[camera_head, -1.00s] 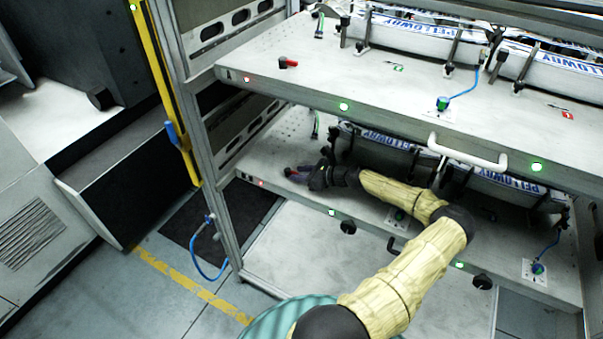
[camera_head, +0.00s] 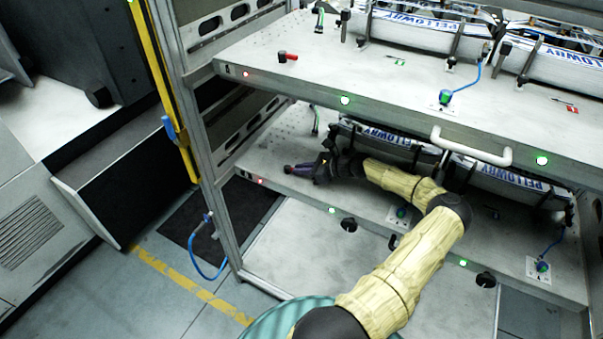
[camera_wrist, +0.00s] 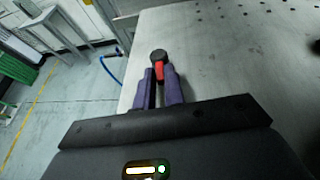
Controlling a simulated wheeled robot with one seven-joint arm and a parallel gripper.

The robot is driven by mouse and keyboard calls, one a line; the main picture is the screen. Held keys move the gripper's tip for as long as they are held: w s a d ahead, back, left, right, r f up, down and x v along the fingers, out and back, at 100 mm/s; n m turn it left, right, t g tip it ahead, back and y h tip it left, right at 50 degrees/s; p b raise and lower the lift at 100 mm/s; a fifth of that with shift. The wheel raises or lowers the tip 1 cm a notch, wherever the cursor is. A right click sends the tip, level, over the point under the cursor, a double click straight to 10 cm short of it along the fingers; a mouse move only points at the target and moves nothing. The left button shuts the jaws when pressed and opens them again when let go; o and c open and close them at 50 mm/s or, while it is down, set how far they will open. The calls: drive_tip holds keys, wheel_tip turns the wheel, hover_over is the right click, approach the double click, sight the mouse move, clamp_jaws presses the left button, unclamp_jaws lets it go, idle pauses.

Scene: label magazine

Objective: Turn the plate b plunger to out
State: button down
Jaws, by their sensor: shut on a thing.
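The plunger on the lower plate has a round black knob (camera_wrist: 158,55) and a red lever (camera_wrist: 160,73). In the wrist view it stands near the plate's left edge. My gripper (camera_wrist: 160,80) has its two purple fingers on either side of the red lever and is shut on it. In the head view my gripper (camera_head: 304,168) reaches in over the left end of the lower plate (camera_head: 262,158), and the fingers largely hide the lever there. The upper plate (camera_head: 330,75) has a similar plunger (camera_head: 287,57), its red lever pointing right.
The upper plate overhangs my arm. Its white handle (camera_head: 470,148) juts out at the front edge. The rack's upright post (camera_head: 195,130) stands left of the plates. Clamped label stacks (camera_head: 385,137) and a blue hose (camera_head: 555,243) lie to the right of my gripper.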

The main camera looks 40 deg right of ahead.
drive_tip(key=shift+w+d+f+n+g+y+b, duration=0.1)
drive_tip(key=shift+w+d+n+g+y+b, duration=0.2)
drive_tip(key=shift+n+g+y+b, duration=0.45)
drive_tip(key=shift+w+d+r+n+g+y+b, duration=0.1)
drive_tip(key=shift+w+d+n+g+y+b, duration=0.15)
drive_tip(key=shift+n+g+y+b, duration=0.45)
drive_tip(key=shift+w+d+f+n+g+y+b, duration=0.1)
drive_tip(key=shift+w+d+n+g+y+b, duration=0.25)
drive_tip(key=shift+n+b, duration=0.65)
drive_tip(key=shift+w+d+n+g+y+b, duration=0.1)
drive_tip(key=shift+n+g+y+b, duration=0.4)
drive_tip(key=shift+b, duration=0.7)
drive_tip(key=shift+r+n+g, duration=0.2)
drive_tip(key=shift+n+g, duration=0.05)
drive_tip(key=shift+g, duration=0.15)
drive_tip(key=c, duration=1.5)
unclamp_jaws()
wheel_tip(320, 180, up, 10)
drive_tip(key=shift+f, duration=0.1)
